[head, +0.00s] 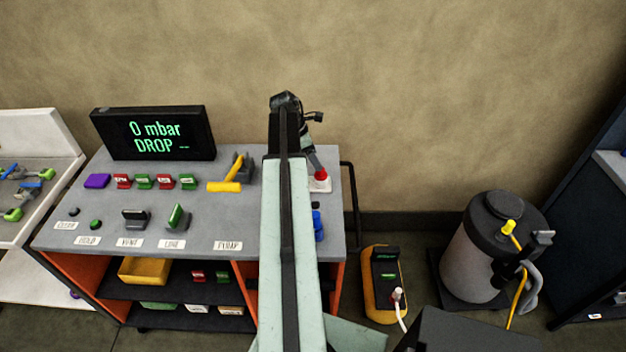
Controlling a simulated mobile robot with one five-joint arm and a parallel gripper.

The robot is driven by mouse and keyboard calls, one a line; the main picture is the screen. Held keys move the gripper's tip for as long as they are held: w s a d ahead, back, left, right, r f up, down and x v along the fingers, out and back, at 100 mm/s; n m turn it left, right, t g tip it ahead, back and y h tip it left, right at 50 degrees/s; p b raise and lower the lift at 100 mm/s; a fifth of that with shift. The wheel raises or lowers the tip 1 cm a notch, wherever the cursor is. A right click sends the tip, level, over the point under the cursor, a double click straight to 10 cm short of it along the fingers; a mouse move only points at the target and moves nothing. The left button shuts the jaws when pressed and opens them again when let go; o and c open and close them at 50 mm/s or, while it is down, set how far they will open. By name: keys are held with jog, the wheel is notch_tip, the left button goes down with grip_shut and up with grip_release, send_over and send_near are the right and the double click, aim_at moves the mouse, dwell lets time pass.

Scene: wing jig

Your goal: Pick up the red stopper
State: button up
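A small red piece (321,174), which looks like the red stopper, sits on a pale base near the right back edge of the grey cart top (205,205). My arm reaches forward across the right part of the cart. My gripper (315,160) points down right above the red piece, very close to it. The arm's wrist and the small size hide the fingertips in part, so I cannot tell whether they are open, shut or touching the piece.
A black display (153,133) reads "0 mbar DROP". Red and green labelled blocks (143,182), a purple block (97,181), a yellow-handled lever (224,187) and blue pieces (318,224) stand on the cart. A grey canister (485,255) and a yellow-black device (384,285) stand right.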

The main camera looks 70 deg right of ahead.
jog(key=b+x, duration=0.7)
jog(key=shift+f, duration=0.5)
jog(key=shift+r, duration=0.15)
jog(key=shift+c, duration=0.6)
jog(key=c, duration=1.3)
jog(key=shift+r, duration=0.15)
notch_tip(320, 180, up, 4)
jog(key=p, duration=0.4)
jog(key=shift+s+a+r+p, duration=0.35)
jog(key=shift+a+r+p, duration=0.3)
jog(key=shift+a, duration=2)
jog(key=shift+s+a+r+p, duration=0.35)
jog(key=shift+a+r+p, duration=0.35)
jog(key=shift+a, duration=1.95)
jog(key=shift+s+a+r+p, duration=0.35)
jog(key=shift+a+r+p, duration=0.25)
jog(key=shift+a, duration=2.05)
